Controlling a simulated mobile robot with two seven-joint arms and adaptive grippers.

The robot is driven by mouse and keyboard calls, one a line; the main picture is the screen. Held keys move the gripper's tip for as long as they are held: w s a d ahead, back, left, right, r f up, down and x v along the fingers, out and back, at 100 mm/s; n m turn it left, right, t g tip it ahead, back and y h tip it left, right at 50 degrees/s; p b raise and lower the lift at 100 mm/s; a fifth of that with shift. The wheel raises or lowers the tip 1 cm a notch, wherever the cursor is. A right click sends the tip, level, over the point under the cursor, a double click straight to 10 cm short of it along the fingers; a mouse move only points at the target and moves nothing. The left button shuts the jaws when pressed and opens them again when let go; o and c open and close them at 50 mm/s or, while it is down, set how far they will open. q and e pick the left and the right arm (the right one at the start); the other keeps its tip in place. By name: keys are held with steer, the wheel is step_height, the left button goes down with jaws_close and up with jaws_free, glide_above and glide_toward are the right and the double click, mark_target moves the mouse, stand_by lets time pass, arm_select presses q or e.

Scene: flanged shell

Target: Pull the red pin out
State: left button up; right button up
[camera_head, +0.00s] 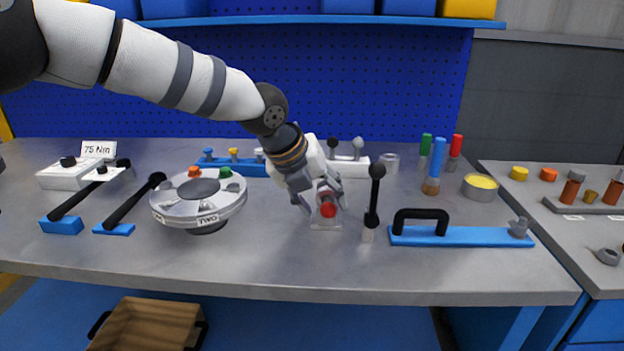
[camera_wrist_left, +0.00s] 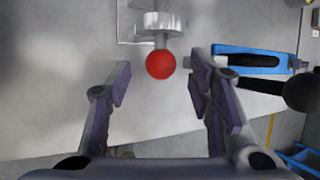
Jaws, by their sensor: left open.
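The red pin shows as a red ball (camera_head: 328,209) on a small grey fixture (camera_head: 325,222) near the middle of the bench. In the left wrist view the red ball (camera_wrist_left: 160,64) hangs on a short metal stem below a grey cylinder (camera_wrist_left: 164,22). My left gripper (camera_head: 324,200) is at the fixture, over the pin. In the left wrist view its two fingers (camera_wrist_left: 158,82) are open, with the ball between and a little beyond the tips, apart from both and closer to the right finger. My right gripper is not in view.
A black-knobbed upright lever (camera_head: 374,200) stands just right of the gripper. A blue bar with a black handle (camera_head: 460,236) lies further right. A round silver flanged shell (camera_head: 199,200) stands to the left. The bench front edge below the fixture is clear.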

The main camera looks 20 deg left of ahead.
arm_select(q)
steer(key=shift+x, duration=1.15)
jaws_close()
steer(key=shift+s+d+r, duration=0.1)
steer(key=shift+s+r, duration=0.1)
steer(key=shift+s+d+r+p, duration=0.1)
steer(key=shift+s+d+p, duration=0.2)
steer(key=shift+s+p, duration=0.5)
steer(key=shift+s+d+r+p, duration=0.1)
steer(key=shift+s+d+p, duration=0.2)
steer(key=shift+s, duration=0.8)
steer(key=shift+s+d+f, duration=0.1)
steer(key=shift+s+f, duration=0.15)
steer(key=shift+s, duration=0.2)
steer(key=shift+s+d, duration=0.25)
steer(key=shift+s, duration=0.6)
steer(key=shift+s+d, duration=0.25)
steer(key=shift+s, duration=0.65)
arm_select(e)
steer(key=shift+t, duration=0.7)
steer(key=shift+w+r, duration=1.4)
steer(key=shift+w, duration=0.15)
arm_select(q)
steer(key=shift+f, duration=0.1)
